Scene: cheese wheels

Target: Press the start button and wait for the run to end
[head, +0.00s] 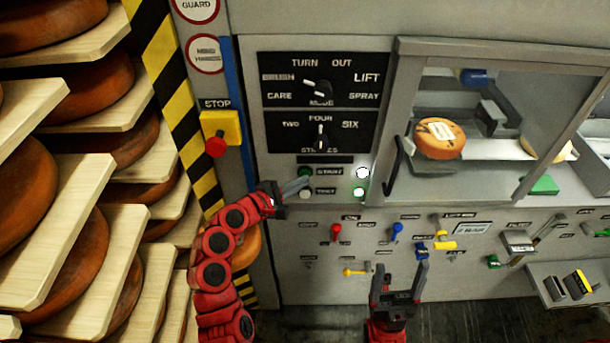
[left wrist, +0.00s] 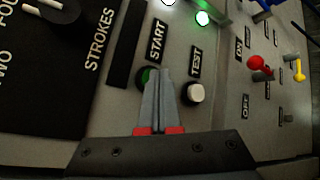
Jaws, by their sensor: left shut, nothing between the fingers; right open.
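The green start button (head: 305,171) sits on the grey machine panel, above the white test button (head: 305,194). In the left wrist view the start button (left wrist: 146,76) is partly hidden behind my fingertips, and the test button (left wrist: 194,94) is beside them. My left gripper (head: 304,182) is shut and empty, its tips at the start button; I cannot tell whether they touch it. To the right, a white lamp (head: 362,172) and a green lamp (head: 359,191) are lit. My right gripper (head: 398,275) is open and empty in front of the lower panel.
Two dials, mode (head: 318,88) and strokes (head: 320,138), are above the buttons. A red stop button (head: 215,147) on a yellow box is left. A cheese wheel (head: 440,138) is behind the machine's window. Racks of cheese (head: 60,240) fill the left; levers (head: 336,231) line the lower panel.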

